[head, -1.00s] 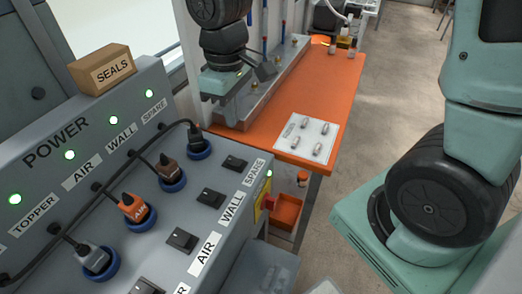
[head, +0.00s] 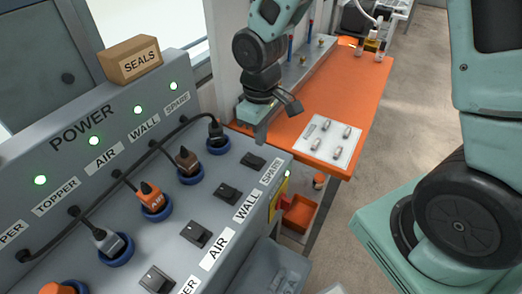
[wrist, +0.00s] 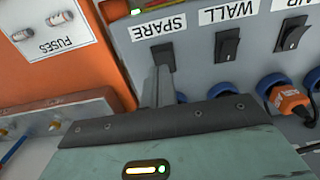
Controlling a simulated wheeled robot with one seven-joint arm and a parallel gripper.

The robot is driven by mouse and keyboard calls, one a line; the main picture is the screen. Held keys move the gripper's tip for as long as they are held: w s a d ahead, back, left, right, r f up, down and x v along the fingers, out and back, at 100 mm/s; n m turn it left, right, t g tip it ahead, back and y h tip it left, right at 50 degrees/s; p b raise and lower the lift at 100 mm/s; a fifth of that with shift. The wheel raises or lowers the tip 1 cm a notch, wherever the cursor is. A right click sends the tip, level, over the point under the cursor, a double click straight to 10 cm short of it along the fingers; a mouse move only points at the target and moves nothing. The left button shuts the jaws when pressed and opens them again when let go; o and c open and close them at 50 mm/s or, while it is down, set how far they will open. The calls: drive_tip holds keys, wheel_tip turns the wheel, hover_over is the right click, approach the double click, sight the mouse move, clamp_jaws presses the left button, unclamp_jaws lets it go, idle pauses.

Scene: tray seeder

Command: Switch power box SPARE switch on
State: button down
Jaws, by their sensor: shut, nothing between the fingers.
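The grey power box (head: 140,215) fills the left of the head view. Its SPARE switch (head: 253,160) is a black rocker at the far end of the row, beside the SPARE label (head: 271,173). In the wrist view the SPARE switch (wrist: 163,55) lies just beyond the fingertips, under the upside-down SPARE label (wrist: 159,28). The finger (wrist: 160,82) partly hides the switch's lower edge. The rocker's position is hard to tell. The green lamp above SPARE (head: 173,86) is lit.
The WALL switch (head: 228,192) and AIR switch (head: 196,233) sit nearby in the row. A dark plug (head: 215,128) in a blue socket stands close left of my gripper. A SEALS box (head: 131,60) sits on top. An orange table (head: 345,100) with a fuse board (head: 331,140) stands behind.

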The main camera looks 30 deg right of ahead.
sight(257, 158)
wheel_tip(257, 158, down, 6)
drive_tip(key=shift+f, duration=0.1)
idle(0.4)
drive_tip(key=shift+s+f, duration=0.1)
drive_tip(key=shift+f, duration=0.2)
drive_tip(key=shift+r, duration=0.1)
drive_tip(key=shift+w+a+r+p, duration=0.35)
drive_tip(key=shift+w+p, duration=0.1)
drive_tip(key=shift+w, duration=0.15)
